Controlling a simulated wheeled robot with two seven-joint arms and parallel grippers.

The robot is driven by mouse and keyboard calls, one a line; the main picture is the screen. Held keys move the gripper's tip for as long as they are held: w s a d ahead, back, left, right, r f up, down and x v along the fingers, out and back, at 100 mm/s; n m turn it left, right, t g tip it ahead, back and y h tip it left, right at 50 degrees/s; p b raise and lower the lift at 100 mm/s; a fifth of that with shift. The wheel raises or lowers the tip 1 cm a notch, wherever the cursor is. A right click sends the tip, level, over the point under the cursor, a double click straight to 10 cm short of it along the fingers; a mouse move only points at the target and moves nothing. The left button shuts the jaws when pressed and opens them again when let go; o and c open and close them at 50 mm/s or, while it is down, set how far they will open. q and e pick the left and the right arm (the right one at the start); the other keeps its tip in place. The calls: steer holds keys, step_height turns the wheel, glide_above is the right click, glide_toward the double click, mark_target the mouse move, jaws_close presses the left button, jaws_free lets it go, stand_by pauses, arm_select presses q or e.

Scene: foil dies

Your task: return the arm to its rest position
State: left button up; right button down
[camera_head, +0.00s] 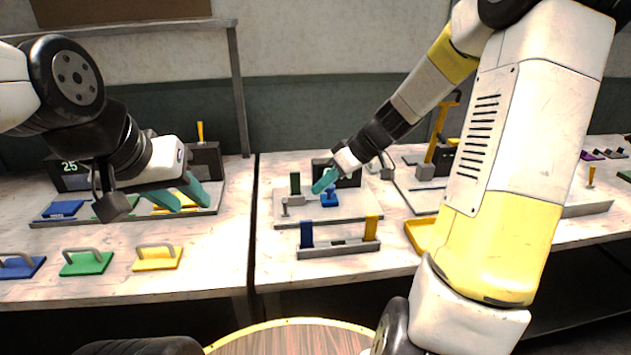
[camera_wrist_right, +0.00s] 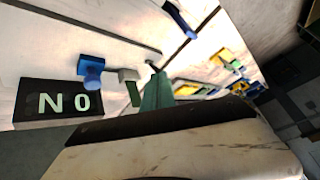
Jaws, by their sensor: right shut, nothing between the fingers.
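My right gripper (camera_head: 322,184) hangs over the middle station, with its teal fingers shut together and nothing between them. In the right wrist view its fingers (camera_wrist_right: 157,92) also show closed. A blue piece (camera_head: 329,200) stands on the grey base plate (camera_head: 350,212) just below and beside the fingertips; whether they touch I cannot tell. The blue piece shows apart from the fingers in the wrist view (camera_wrist_right: 91,68). My left gripper (camera_head: 182,196) is over the left station, its two teal fingers spread apart and empty.
Blue (camera_head: 20,267), green (camera_head: 86,262) and yellow (camera_head: 157,257) handled plates lie along the left table's front. A grey rack (camera_head: 338,247) with blue and yellow end pieces stands before the middle station. A yellow tray (camera_head: 419,234) is partly behind my right arm. A dark display (camera_wrist_right: 60,101) reads "NO".

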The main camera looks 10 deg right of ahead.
steer(key=s+d+r+m+t+h, duration=0.1)
steer(key=s+r+m, duration=0.3)
steer(key=s, duration=0.6)
steer(key=s+d+r+m+t+h, duration=0.2)
steer(key=s+r+m+h, duration=0.2)
steer(key=s+r, duration=0.4)
steer(key=shift+s+d+r+m, duration=0.25)
steer(key=shift+s+d+m, duration=0.15)
steer(key=shift+s, duration=0.75)
